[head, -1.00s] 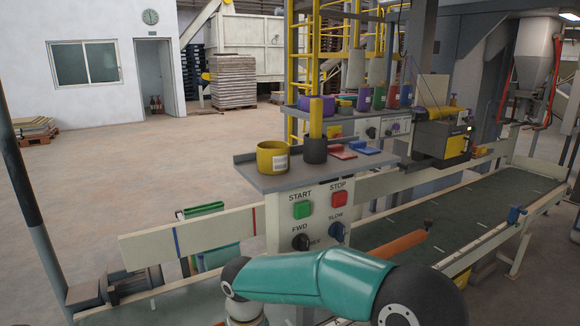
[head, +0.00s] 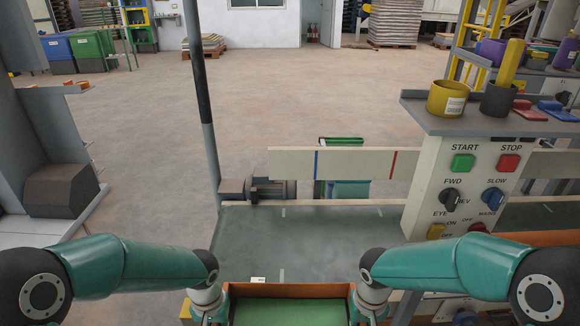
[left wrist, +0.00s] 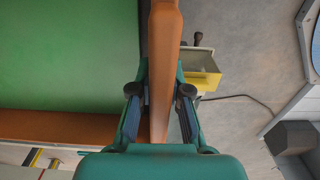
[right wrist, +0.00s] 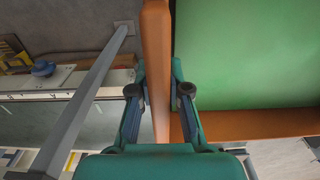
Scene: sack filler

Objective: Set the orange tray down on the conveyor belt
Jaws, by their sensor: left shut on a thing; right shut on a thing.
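The orange tray (head: 290,291) has a green inner floor and shows at the bottom middle of the head view, its near part cut off. My left gripper (left wrist: 160,92) is shut on its left wall, and my right gripper (right wrist: 158,92) is shut on its right wall. The dark green conveyor belt (head: 310,238) lies just beyond the tray in the head view. The tray's far edge overlaps the belt's near side in the picture. Its underside is hidden, so I cannot tell its height or whether it touches anything.
A control panel (head: 470,190) with buttons and knobs stands at the belt's right. A cream guard rail (head: 345,163) runs behind the belt, and a dark post (head: 203,100) rises at its left end. A small white item (head: 258,280) lies near the tray's far edge. The visible belt middle is clear.

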